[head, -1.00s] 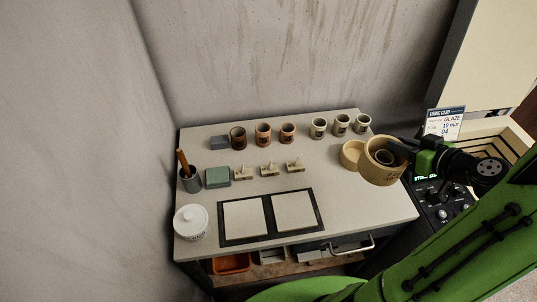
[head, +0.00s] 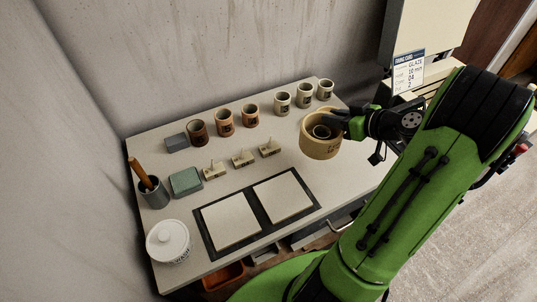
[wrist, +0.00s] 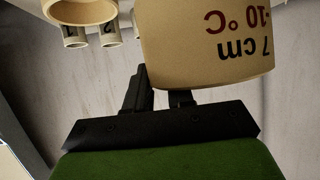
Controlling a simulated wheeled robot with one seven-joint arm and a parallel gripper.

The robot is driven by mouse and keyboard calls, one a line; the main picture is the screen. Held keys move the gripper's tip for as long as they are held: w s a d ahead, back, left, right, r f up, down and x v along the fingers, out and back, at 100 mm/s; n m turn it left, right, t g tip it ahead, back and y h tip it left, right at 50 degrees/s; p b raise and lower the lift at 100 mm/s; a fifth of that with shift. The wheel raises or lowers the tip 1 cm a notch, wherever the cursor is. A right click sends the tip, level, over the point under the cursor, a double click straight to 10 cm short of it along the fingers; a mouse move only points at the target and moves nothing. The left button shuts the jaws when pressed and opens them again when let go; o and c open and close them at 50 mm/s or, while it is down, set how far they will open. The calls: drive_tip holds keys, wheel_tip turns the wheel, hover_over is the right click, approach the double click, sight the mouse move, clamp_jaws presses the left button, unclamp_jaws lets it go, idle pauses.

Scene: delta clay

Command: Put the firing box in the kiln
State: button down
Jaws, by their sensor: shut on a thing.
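The firing box (head: 320,147) is a tan round tub with a small pot inside it. It is held upright over the right back part of the table. My gripper (head: 342,122) is shut on its right wall. In the wrist view the box (wrist: 207,40) fills the top middle, with printed lettering on its side, against my gripper's dark fingers (wrist: 160,95). The kiln (head: 442,86) is at the upper right, mostly hidden behind my arm. Its pale lid (head: 428,30) stands raised behind a firing card (head: 408,72).
Three cream cups (head: 303,95) and three brown cups (head: 224,122) stand along the table's back. Clay pieces on small stands (head: 242,158), two white slabs (head: 284,195) and a lidded white jar (head: 168,241) are nearer. A tan ring (wrist: 80,10) shows in the wrist view. Floor is open at right.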

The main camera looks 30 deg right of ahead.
wheel_tip(320, 180, down, 10)
drive_tip(key=b, duration=0.2)
drive_tip(key=shift+b, duration=0.4)
drive_tip(key=c, duration=1.3)
unclamp_jaws()
drive_tip(key=o, duration=0.3)
drive_tip(key=shift+o, duration=0.2)
drive_tip(key=shift+r, duration=0.1)
